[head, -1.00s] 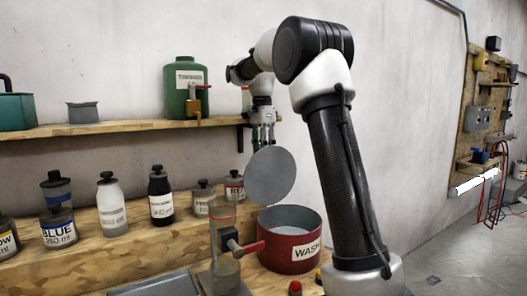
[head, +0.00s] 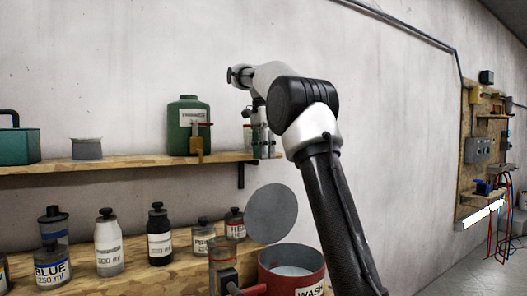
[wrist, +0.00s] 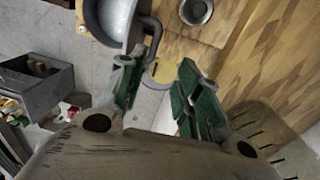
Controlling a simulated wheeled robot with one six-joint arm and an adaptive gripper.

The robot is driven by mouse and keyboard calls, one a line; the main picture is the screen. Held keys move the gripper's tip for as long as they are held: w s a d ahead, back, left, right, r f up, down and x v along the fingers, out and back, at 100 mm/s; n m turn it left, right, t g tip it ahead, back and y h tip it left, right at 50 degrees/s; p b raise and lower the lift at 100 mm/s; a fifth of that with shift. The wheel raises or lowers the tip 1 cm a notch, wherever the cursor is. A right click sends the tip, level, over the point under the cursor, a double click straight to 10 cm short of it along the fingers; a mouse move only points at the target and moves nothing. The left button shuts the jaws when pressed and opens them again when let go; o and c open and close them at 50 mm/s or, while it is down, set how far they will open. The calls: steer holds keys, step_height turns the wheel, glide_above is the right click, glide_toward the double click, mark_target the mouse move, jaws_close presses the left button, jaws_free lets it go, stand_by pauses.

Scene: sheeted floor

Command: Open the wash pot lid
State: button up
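The red wash pot (head: 290,262), labelled WASH, stands on the bench with its top uncovered and a pale grey inside showing. Its round grey lid (head: 272,214) stands steeply tilted up at the pot's back left. My gripper (head: 263,154) is above the lid, apart from it, level with the wall shelf's right end. In the wrist view my gripper (wrist: 157,76) has its green-padded fingers spread, with nothing held between them. A round grey-lined vessel (wrist: 117,18) with a dark bent bar shows at the top there; I cannot tell whether it is the pot.
The wall shelf (head: 120,165) holds a green thinner container (head: 188,140) close to my gripper. Several labelled bottles, including a white one (head: 108,240), line the bench left of the lid. A tap (head: 228,280) stands just left of the pot.

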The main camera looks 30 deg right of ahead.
steer(key=shift+r, duration=0.2)
steer(key=shift+c, duration=0.4)
steer(key=shift+a+r, duration=0.2)
steer(key=c, duration=0.3)
steer(key=shift+n+t, duration=0.3)
steer(key=s+r, duration=0.1)
steer(key=s+a+r, duration=0.2)
steer(key=shift+s+r, duration=0.3)
steer(key=shift+r, duration=0.1)
jaws_close()
steer(key=s+f+t+h, duration=0.2)
steer(key=s+t+h, duration=0.1)
steer(key=s, duration=0.4)
steer(key=shift+t+h, duration=0.3)
steer(key=shift+t, duration=0.3)
steer(key=x, duration=0.4)
steer(key=w+x, duration=0.1)
steer(key=x, duration=0.4)
steer(key=d+r+x, duration=0.1)
steer(key=x, duration=0.4)
steer(key=shift+w+d+f, duration=0.1)
steer(key=shift+w, duration=0.3)
